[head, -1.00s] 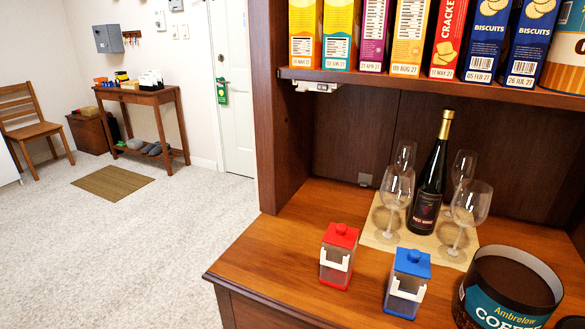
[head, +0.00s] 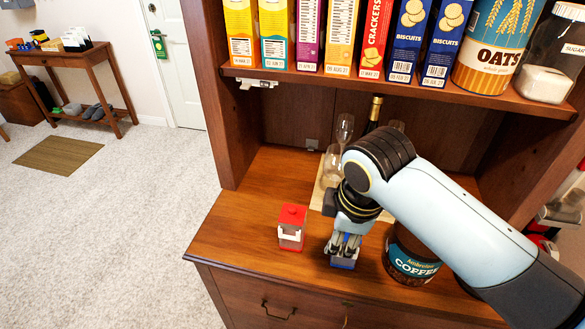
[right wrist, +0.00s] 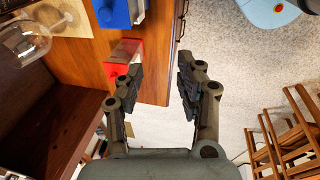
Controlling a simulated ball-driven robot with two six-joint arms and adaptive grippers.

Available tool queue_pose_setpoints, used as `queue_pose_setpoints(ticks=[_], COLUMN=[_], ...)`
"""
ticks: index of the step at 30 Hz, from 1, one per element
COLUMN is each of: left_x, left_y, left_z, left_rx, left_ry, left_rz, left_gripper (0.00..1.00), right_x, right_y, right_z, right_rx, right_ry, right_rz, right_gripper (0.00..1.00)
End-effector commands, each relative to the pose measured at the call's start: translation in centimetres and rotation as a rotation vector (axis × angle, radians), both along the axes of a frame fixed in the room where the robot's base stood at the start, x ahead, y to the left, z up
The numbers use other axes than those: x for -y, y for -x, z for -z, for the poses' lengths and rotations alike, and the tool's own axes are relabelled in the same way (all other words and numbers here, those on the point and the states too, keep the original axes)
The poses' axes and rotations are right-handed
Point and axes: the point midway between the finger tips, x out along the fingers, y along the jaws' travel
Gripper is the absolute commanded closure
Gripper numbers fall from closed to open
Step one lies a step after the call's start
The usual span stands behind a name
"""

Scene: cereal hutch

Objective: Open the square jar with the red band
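The square jar with the red band (head: 292,227) stands upright on the hutch counter, its red lid on. In the right wrist view its red top (right wrist: 122,56) shows, partly behind a finger. A similar jar with blue parts (head: 343,263) stands to its right; its blue lid shows in the right wrist view (right wrist: 112,12). My right gripper (head: 345,243) hangs in front of the blue jar in the head view, hiding much of it. In the right wrist view the fingers (right wrist: 160,80) are spread wide with nothing between them. My left gripper is not in view.
A coffee tin (head: 408,262) stands right of the blue jar. Wine glasses (head: 333,165) and a bottle (head: 374,112) stand behind, partly hidden by my arm. Boxes line the shelf (head: 400,88) above. The counter left of the red jar is clear.

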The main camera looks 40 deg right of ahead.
Motion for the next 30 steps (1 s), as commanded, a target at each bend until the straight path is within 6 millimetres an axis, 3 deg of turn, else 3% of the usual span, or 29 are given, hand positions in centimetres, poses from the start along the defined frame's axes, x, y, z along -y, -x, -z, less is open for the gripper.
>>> queue_pose_setpoints(ticks=[9, 15, 21, 30], left_x=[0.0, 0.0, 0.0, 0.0], left_y=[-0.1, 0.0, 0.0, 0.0], left_z=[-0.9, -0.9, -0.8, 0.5], left_rx=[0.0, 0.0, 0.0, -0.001], left_ry=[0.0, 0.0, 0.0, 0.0], left_rz=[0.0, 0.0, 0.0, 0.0], left_gripper=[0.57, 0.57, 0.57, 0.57], right_x=[1.3, 1.7, 1.8, 1.8], right_y=[-10.8, -15.8, -17.2, -17.2], right_z=[1.7, 2.1, 2.1, 3.3], right_rx=[-0.159, -0.212, -0.223, -0.223], right_ry=[0.102, 0.108, 0.102, 0.103], right_rz=[-0.852, -1.329, -1.508, -1.514], right_gripper=[0.64, 0.64, 0.64, 0.64])
